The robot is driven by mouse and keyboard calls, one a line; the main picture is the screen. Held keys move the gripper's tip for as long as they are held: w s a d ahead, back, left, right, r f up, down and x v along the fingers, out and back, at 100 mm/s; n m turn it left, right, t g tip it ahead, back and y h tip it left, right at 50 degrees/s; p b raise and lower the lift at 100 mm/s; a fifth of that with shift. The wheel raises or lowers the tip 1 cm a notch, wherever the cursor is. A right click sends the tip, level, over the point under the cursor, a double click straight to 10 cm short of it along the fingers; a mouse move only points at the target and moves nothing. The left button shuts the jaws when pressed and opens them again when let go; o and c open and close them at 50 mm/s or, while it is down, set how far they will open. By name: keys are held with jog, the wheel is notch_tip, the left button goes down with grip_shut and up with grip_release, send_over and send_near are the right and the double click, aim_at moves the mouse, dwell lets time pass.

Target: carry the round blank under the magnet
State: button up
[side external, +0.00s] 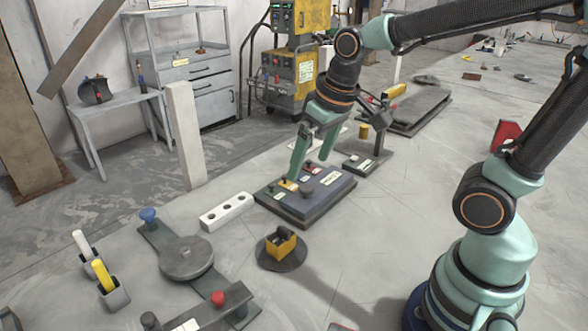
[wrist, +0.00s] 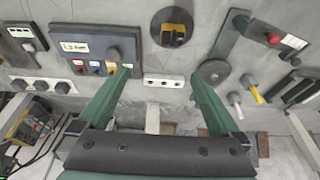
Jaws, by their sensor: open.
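In the wrist view the disc (wrist: 213,71) is near the right fingertip. I cannot tell for certain which part is the magnet; a dark-headed post stand (side external: 378,128) stands behind the panel box. My gripper (side external: 311,168) is open and empty above the dark panel box (side external: 318,205), apart from the disc. In the wrist view its fingers (wrist: 161,75) are spread wide, with a white holed block (wrist: 163,81) seen between them.
The white holed block (side external: 227,211) lies between box and disc. A yellow block on a round dark base (side external: 281,248) stands in front. Floor at front centre is clear.

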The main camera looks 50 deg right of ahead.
aim_at(282, 227)
jog(key=w+a+f+g, duration=0.1)
jog(key=f, duration=0.2)
jog(key=w+a+f+g, duration=0.1)
jog(key=w+f, duration=0.1)
jog(key=f, duration=0.1)
jog(key=w+a+f+g, duration=0.1)
jog(key=f, duration=0.2)
jog(key=shift+w+a+f+g, duration=0.1)
jog(key=shift+w+a+g, duration=0.1)
jog(key=shift+w+g, duration=0.1)
notch_tip(282, 227, down, 12)
jog(key=shift+f, duration=0.1)
grip_shut()
jog(key=shift+r, duration=2.55)
